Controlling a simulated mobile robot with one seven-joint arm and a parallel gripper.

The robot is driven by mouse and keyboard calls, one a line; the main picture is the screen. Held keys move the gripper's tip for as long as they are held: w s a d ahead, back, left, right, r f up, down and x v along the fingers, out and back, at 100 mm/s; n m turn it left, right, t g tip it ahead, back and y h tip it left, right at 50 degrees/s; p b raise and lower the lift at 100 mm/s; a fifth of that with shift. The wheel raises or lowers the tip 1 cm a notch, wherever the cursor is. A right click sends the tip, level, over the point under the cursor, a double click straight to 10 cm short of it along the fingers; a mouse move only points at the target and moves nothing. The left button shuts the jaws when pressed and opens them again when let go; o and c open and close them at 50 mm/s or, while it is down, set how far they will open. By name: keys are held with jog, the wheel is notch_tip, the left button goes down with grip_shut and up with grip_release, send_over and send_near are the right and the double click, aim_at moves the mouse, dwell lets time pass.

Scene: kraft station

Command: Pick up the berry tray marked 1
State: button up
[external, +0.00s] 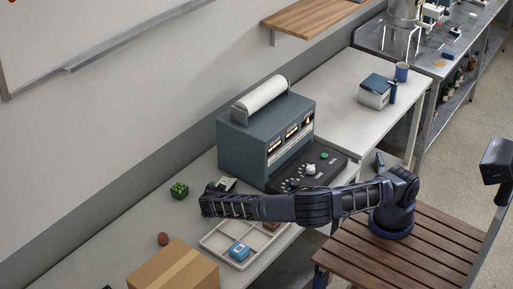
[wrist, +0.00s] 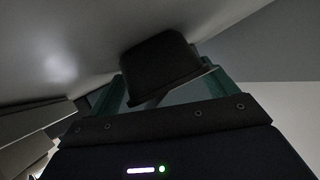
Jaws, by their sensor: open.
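No number 1 can be read in either view, so I cannot tell for sure which thing is the berry tray. A small green cube-like thing with a bumpy top (external: 180,190) sits on the pale bench, left of my gripper. A pale divided tray (external: 211,238) lies in front of my arm; a blue box (external: 239,251) is in it, and a brown thing (external: 272,226) is partly hidden by my arm. My gripper (external: 210,200) is above the bench near the green thing, apart from it, open.
A large grey machine with a white roll (external: 248,140) stands behind my arm. A small whitish thing (external: 227,183) is close behind my gripper. A cardboard box (external: 178,270) and a brown egg-like thing (external: 163,239) are at the front left. The wall runs along the bench's left.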

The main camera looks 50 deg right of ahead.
jog(key=c, duration=1.1)
jog(key=shift+c, duration=0.2)
